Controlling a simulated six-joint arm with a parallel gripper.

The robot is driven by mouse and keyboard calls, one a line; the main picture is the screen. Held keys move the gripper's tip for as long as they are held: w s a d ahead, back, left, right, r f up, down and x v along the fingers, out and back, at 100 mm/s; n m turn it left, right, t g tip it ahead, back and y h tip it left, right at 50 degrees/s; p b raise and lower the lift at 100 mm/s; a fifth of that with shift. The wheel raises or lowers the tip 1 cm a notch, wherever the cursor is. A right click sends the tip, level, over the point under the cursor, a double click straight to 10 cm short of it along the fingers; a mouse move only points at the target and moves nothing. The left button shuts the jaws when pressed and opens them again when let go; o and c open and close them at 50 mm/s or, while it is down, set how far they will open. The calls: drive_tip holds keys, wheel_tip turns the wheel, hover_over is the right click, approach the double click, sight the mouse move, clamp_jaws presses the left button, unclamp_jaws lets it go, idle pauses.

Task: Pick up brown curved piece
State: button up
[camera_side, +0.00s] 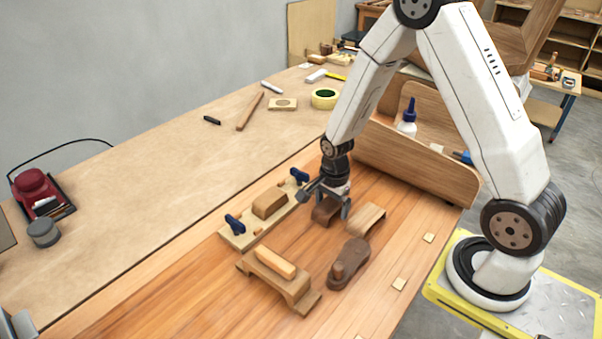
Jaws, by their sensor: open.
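A dark brown curved piece (325,213) lies on the orange-brown wooden table top, under my gripper. My gripper (328,201) points down at it with its fingers apart, one to the left and one to the right of the piece. The gripper hides the upper part of the piece, and I cannot tell whether the fingers touch it. A lighter tan curved piece (366,219) lies just to the right, close to the right finger.
A board with blue clamps and a wooden block (269,204) lies left of my gripper. In front are a bridge-shaped piece (300,290) and a dark brown plane-like tool (348,266). A wooden panel (410,165) rises behind right. Small tan squares (399,284) lie near the right edge.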

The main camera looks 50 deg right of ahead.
sight(331, 203)
idle(0.5)
drive_tip(key=c, duration=1.1)
drive_tip(key=shift+c, duration=0.2)
drive_tip(key=shift+r, duration=0.1)
drive_tip(key=shift+r, duration=4.9)
drive_tip(key=shift+w, duration=0.1)
drive_tip(key=shift+n, duration=0.3)
drive_tip(key=w+a, duration=0.5)
drive_tip(key=w, duration=0.2)
drive_tip(key=w+a+r, duration=0.1)
drive_tip(key=w+a, duration=0.2)
drive_tip(key=w, duration=0.1)
drive_tip(key=shift+a+r, duration=0.1)
drive_tip(key=shift+a, duration=0.25)
drive_tip(key=shift+w+a, duration=0.25)
drive_tip(key=shift+a, duration=0.15)
